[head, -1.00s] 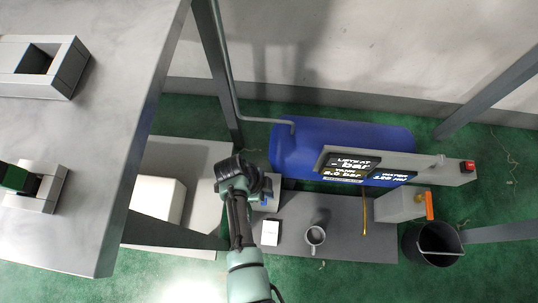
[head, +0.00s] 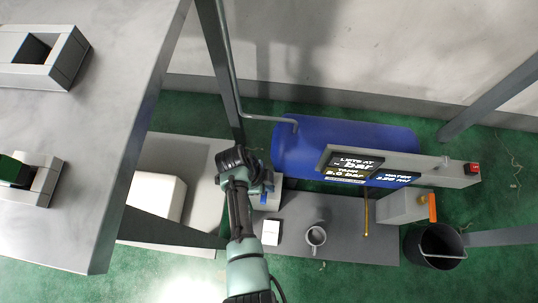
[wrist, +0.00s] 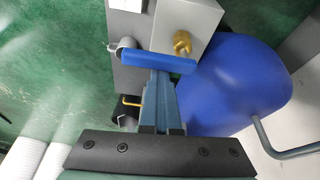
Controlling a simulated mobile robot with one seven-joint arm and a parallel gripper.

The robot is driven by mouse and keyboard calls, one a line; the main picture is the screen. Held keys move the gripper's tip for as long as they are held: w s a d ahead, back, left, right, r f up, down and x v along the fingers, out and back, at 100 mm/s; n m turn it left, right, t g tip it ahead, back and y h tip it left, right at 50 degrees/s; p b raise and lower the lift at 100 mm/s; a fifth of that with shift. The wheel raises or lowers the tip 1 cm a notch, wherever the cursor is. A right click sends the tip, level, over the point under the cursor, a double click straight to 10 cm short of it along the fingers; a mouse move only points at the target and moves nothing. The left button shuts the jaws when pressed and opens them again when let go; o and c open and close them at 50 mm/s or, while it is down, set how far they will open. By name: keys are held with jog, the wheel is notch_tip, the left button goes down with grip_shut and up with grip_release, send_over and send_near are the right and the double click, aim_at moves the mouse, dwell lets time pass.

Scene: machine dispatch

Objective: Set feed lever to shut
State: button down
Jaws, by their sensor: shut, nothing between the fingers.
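A blue lever handle (wrist: 158,62) lies crosswise in the wrist view, on a grey box (wrist: 185,28) with a brass fitting. A small part of the blue handle (head: 264,198) shows in the head view, mostly hidden by my gripper. My gripper (wrist: 160,76) is shut and empty. Its fingertips are at the middle of the blue handle; I cannot tell whether they touch it. In the head view my gripper (head: 264,183) is over the left end of the grey bench. An orange lever (head: 432,208) stands upright on another grey box at the right. No label tells which lever is the feed lever.
A blue tank (head: 300,150) lies behind the bench (head: 345,240). A panel with displays (head: 350,162) stands above it. A grey mug (head: 316,237) and a white card (head: 271,232) are on the bench. A black bucket (head: 435,247) stands at the right. A large grey table (head: 110,130) fills the left.

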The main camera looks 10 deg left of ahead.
notch_tip(320, 180, up, 9)
jog(key=p, duration=0.5)
jog(key=w+a+r+n+t+y, duration=0.2)
jog(key=w+r+n+t, duration=0.35)
jog(key=w+r, duration=1.1)
jog(key=w+r+n+t+y, duration=0.1)
jog(key=w+r+n+t, duration=0.2)
jog(key=r, duration=0.9)
jog(key=w+r+t+y, duration=0.1)
jog(key=w+r+t, duration=0.35)
jog(key=r, duration=0.85)
jog(key=s+d+r+n+t, duration=0.1)
jog(key=s+r+n+t, duration=0.15)
jog(key=r, duration=0.55)
jog(key=s+d+r+n+t, duration=0.1)
jog(key=s+r+t, duration=0.2)
jog(key=r, duration=0.5)
jog(key=s+d+r+n+t, duration=0.1)
jog(key=s+d+r+t, duration=0.15)
jog(key=r, duration=0.65)
jog(key=s+d+r+n+t, duration=0.1)
jog(key=s+r+n+t, duration=0.4)
jog(key=s+r, duration=0.85)
notch_tip(320, 180, up, 25)
jog(key=m+t+p, duration=0.1)
jog(key=p, duration=2.5)
jog(key=shift+w+a, duration=0.15)
jog(key=shift+w, duration=0.15)
jog(key=shift+r, duration=0.1)
